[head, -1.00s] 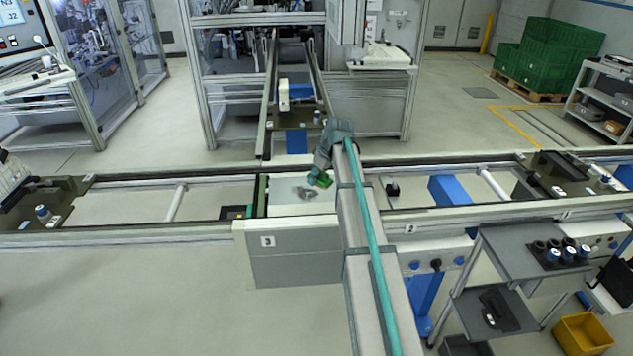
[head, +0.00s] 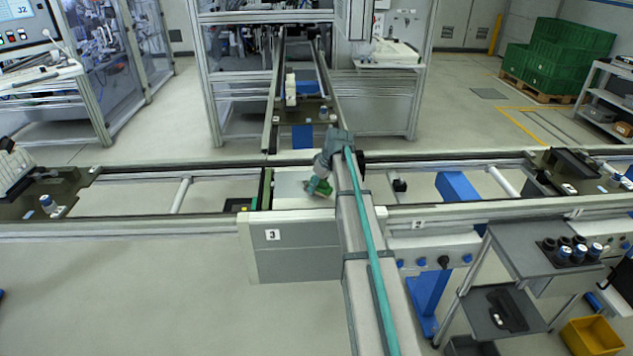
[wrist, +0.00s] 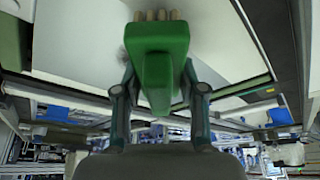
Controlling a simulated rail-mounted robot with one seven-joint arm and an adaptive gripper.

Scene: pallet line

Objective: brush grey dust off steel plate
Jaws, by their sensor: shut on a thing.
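The steel plate (head: 288,190) lies pale and flat in the line's frame at the middle of the head view. It also fills the top of the wrist view (wrist: 85,50). My gripper (wrist: 160,92) is shut on a green brush (wrist: 160,60), whose pale bristles point away from my gripper over the plate. In the head view my gripper (head: 318,184) and the brush are over the plate's right part. A small grey dust smudge (wrist: 122,54) shows just left of the brush; the brush hides part of the plate. Whether the bristles touch the plate is unclear.
Rails run left and right of the plate, and another track (head: 292,90) runs away behind it. A blue bracket (head: 457,186) stands to the right. A grey cart (head: 520,250) with dark holders is at front right. The floor at front left is clear.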

